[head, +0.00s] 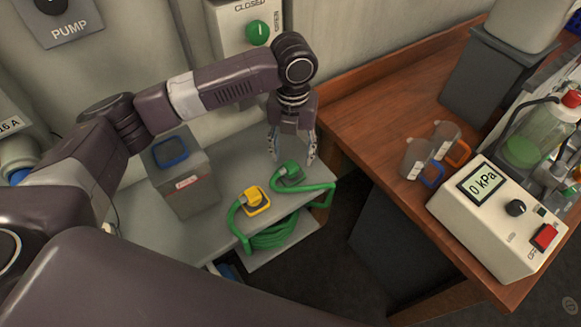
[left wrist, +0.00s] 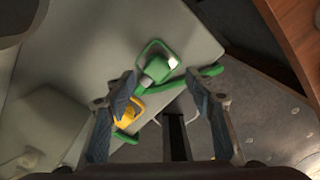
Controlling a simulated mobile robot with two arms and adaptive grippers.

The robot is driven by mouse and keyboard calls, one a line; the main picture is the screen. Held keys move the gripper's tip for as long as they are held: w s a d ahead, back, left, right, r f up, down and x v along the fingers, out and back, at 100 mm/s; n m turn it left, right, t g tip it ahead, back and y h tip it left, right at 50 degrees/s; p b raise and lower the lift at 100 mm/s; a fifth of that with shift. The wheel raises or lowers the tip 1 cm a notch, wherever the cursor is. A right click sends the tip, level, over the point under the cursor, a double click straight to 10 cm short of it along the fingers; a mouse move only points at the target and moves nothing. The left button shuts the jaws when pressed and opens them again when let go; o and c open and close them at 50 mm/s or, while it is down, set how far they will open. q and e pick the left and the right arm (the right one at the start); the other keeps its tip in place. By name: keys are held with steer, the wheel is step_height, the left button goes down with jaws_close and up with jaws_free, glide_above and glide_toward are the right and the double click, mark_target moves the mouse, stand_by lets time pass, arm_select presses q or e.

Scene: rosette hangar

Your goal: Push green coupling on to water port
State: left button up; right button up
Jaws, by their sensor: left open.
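The green coupling (head: 289,171) lies on the grey shelf (head: 221,226) near its right end, with a green hose (head: 275,237) running from it. My left gripper (head: 293,152) is open and points down just above the green coupling. In the left wrist view the green coupling (left wrist: 158,68) shows ahead of the spread fingers (left wrist: 165,112), with nothing between them. A yellow coupling (head: 256,200) lies on the shelf to the left of the green one. I cannot make out a port marked for water. My right gripper is not in view.
A grey box with a blue handle (head: 183,185) stands on the shelf's left. A wooden bench (head: 385,110) to the right carries two clear jugs (head: 418,160) and a white meter box (head: 497,215). A wall box with a green knob (head: 257,33) is behind my arm.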

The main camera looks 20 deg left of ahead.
mark_target(290, 165)
arm_select(q)
steer(key=shift+f, duration=0.1)
steer(key=f, duration=0.1)
steer(key=f+p, duration=0.1)
steer(key=f, duration=0.2)
steer(key=shift+a+f+p, duration=0.25)
steer(key=shift+p, duration=0.15)
steer(key=shift+f, duration=0.25)
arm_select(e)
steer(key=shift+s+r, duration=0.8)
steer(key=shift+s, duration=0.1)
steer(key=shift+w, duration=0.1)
arm_select(q)
steer(key=c, duration=1.2)
steer(key=shift+o, duration=0.2)
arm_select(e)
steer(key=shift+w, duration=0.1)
arm_select(q)
steer(key=shift+r, duration=0.15)
